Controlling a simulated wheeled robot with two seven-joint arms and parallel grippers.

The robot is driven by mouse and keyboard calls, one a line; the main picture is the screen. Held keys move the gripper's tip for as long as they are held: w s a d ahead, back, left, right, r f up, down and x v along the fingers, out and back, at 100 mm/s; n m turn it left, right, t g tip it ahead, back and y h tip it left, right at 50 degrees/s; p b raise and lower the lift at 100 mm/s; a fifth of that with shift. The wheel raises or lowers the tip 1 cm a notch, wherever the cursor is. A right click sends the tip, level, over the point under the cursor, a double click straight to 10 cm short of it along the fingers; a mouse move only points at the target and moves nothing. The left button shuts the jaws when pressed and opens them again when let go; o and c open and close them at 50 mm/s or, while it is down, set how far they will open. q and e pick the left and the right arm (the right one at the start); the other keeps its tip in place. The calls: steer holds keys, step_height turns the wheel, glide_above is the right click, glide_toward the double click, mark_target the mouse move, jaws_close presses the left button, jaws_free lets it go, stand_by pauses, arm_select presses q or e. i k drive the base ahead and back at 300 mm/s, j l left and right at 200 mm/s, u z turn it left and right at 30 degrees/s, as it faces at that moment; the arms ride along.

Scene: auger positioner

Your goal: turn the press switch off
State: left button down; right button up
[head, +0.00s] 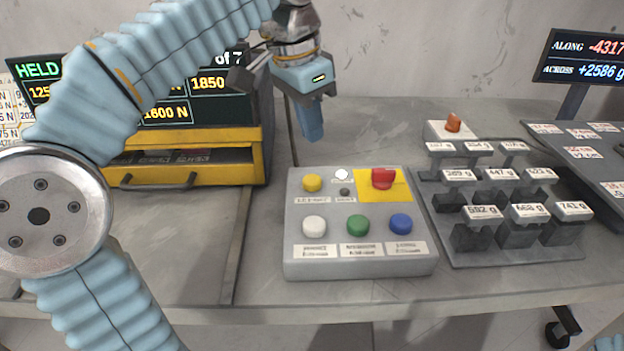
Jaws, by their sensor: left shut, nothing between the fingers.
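A grey control box (360,268) sits on the bench in the middle. It carries a red switch (382,178) on a yellow plate, and yellow (312,183), white (314,226), green (357,225) and blue (400,224) buttons. A small white lamp (341,174) and a dark knob (345,192) sit between them. The labels are too small to read, so I cannot tell which control is the press switch. My left gripper (311,130) is shut and empty, fingers down, above and behind the box's back left, apart from it.
A rack of labelled weights (515,256) stands right of the box. Behind it is a white block with an orange knob (453,123). A yellow drawer unit (222,143) with a force display (207,84) stands left. A readout screen (590,58) is far right. Bare bench lies before the drawers.

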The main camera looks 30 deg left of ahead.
mark_target(382, 178)
steer(key=k, duration=1.5)
